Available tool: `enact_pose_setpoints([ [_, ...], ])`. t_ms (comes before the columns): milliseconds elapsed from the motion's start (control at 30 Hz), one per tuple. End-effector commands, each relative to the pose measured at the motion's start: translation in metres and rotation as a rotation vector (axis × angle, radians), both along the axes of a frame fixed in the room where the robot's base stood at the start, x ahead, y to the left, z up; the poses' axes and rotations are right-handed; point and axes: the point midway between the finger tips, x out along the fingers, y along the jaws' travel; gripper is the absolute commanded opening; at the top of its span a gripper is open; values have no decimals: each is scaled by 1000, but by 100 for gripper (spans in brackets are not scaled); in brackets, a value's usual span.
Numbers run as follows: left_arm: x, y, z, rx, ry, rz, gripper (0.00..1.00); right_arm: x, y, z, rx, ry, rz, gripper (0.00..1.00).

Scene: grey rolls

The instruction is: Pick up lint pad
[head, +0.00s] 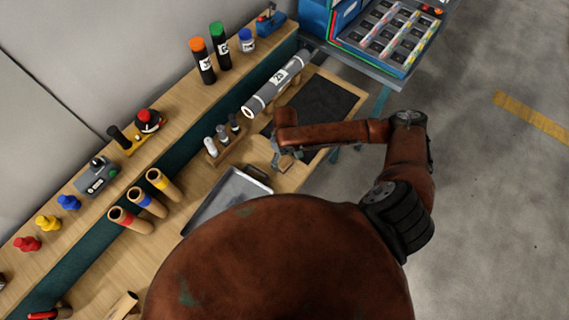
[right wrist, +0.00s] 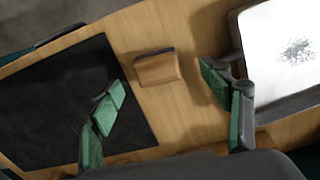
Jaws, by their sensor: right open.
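The lint pad appears to be the small tan block with a dark strip along its far edge (right wrist: 158,69), lying on the wooden bench top in the right wrist view. In the head view I cannot clearly tell it apart from my gripper. My right gripper (right wrist: 162,80) is open and empty, its green-padded fingers spread to either side of the block in the picture. The block lies beyond the fingertips, and I see no contact. In the head view the right gripper (head: 283,156) points down over the bench. My left gripper is not in view.
A dark mat (right wrist: 60,100) lies left of the block and a metal tray (right wrist: 246,45) right of it. In the head view, a grey labelled roll (head: 275,85) and a holder with small bottles (head: 222,143) are nearby. The raised shelf (head: 170,110) carries bottles and pegs.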

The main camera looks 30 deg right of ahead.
Motion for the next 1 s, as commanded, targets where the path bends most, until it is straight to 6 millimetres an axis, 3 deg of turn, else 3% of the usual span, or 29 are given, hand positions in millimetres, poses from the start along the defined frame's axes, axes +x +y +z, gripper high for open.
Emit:
enact_pose_setpoints([
  [500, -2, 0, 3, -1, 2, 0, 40, 3, -6, -64, 2, 0, 4, 71],
  [800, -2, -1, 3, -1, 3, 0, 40, 3, -6, -69, 1, -1, 4, 71],
  [1000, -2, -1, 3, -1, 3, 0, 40, 2, -6, -69, 1, -1, 4, 58],
])
